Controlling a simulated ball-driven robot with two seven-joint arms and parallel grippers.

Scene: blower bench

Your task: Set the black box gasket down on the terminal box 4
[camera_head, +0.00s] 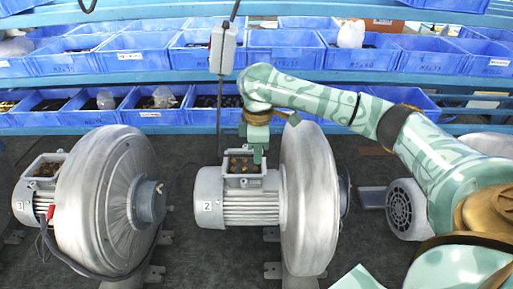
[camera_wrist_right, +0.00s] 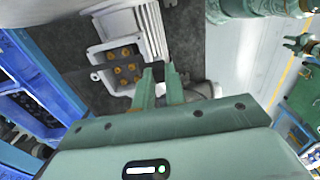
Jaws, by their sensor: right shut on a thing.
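My right gripper (camera_head: 258,155) points down at the open terminal box (camera_head: 243,172) of the middle blower's motor, labelled 2. Its fingers also show in the right wrist view (camera_wrist_right: 159,76), close together, beside an open box with brass studs (camera_wrist_right: 124,68). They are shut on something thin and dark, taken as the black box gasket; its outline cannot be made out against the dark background. I cannot tell whether it touches the box. No label 4 is readable, so I cannot tell which box is terminal box 4. My left gripper is not seen.
A second blower (camera_head: 100,200) with an open terminal box (camera_head: 43,172) stands at the left. The middle blower's round housing (camera_head: 309,200) rises close right of my gripper. A grey control box (camera_head: 223,48) hangs above. Blue bins (camera_head: 285,58) line the shelves behind.

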